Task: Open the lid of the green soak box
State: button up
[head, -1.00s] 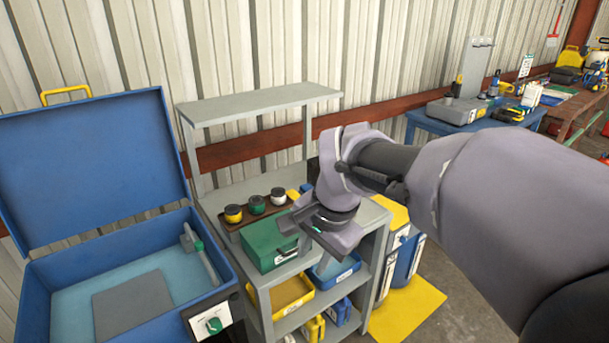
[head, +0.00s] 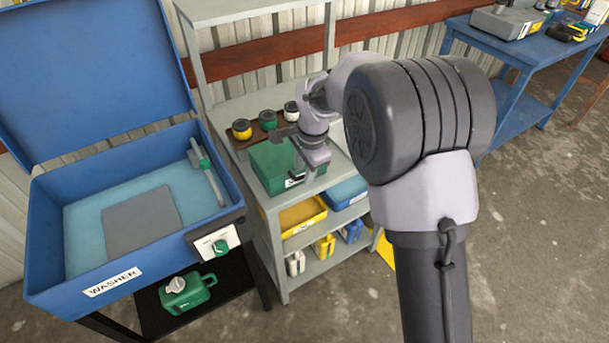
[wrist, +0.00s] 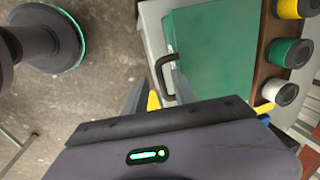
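The green soak box (head: 268,167) stands on the top of the grey shelf unit, its lid down. In the wrist view its green top (wrist: 212,55) fills the upper middle. A black handle (wrist: 161,76) sticks out from its front edge. My gripper (head: 301,170) is at the box's front right in the head view, covering part of the front and the handle. In the wrist view my two fingers (wrist: 158,88) are apart, with the handle between or just beyond their tips. I cannot tell whether they touch it.
An open blue washer (head: 140,285) is at left, close to the shelf unit. Yellow (head: 303,216) and blue bins sit on the shelf below. Open floor lies at right.

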jog(key=shift+f, duration=0.3)
grip_shut()
dwell(1.3)
